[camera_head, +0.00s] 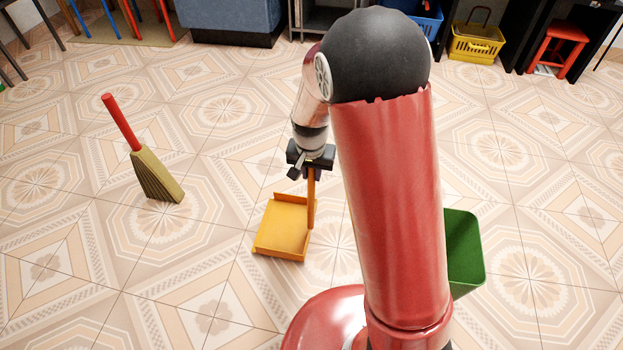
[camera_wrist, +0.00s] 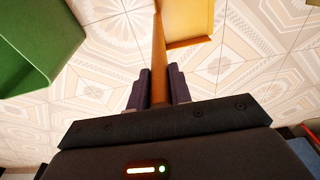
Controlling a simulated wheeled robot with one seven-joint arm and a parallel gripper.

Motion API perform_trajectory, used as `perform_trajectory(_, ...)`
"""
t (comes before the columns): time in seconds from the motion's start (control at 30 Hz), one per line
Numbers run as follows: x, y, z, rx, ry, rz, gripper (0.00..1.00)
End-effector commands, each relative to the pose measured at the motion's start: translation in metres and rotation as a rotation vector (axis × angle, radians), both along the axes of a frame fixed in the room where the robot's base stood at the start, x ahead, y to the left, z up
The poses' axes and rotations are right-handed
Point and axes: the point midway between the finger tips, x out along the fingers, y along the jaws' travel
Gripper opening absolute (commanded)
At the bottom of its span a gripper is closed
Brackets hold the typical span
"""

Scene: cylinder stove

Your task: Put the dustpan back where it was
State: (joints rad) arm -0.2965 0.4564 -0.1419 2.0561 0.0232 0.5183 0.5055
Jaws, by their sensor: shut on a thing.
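The yellow-orange dustpan (camera_head: 284,228) is in the middle of the head view, with its pan low over or on the tiled floor; I cannot tell whether it touches. Its handle (camera_head: 311,190) rises upright at the pan's right side. My gripper (camera_head: 311,165) is shut on the upper part of this handle. In the wrist view the handle runs between the two dark fingers of my gripper (camera_wrist: 158,88), and part of the pan (camera_wrist: 188,22) shows at the top. My arm hides some of the floor to the right.
A broom (camera_head: 155,176) with a red handle stands on the floor at left. A green bin (camera_head: 463,250) stands at right, partly behind my arm; it also shows in the wrist view (camera_wrist: 35,40). A yellow basket (camera_head: 477,42) and a red stool (camera_head: 558,48) are at the back right. The floor between is mostly clear.

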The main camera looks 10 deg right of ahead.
Motion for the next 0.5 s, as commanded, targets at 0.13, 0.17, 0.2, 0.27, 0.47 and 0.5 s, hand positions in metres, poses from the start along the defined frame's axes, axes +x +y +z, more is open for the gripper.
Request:
perform_trajectory(0.13,-0.001,0.000,-0.024,-0.001,0.004,0.000,0.00)
perform_trajectory(0.17,0.000,0.000,-0.025,0.000,0.002,0.000,0.00)
perform_trajectory(0.2,0.000,0.000,-0.026,0.000,0.001,0.000,0.00)
perform_trajectory(0.27,0.000,0.000,-0.025,0.000,0.000,0.000,0.00)
perform_trajectory(0.47,0.000,0.000,-0.027,0.000,0.000,0.000,0.00)
perform_trajectory(0.5,0.000,0.000,-0.029,0.000,0.000,0.000,0.00)
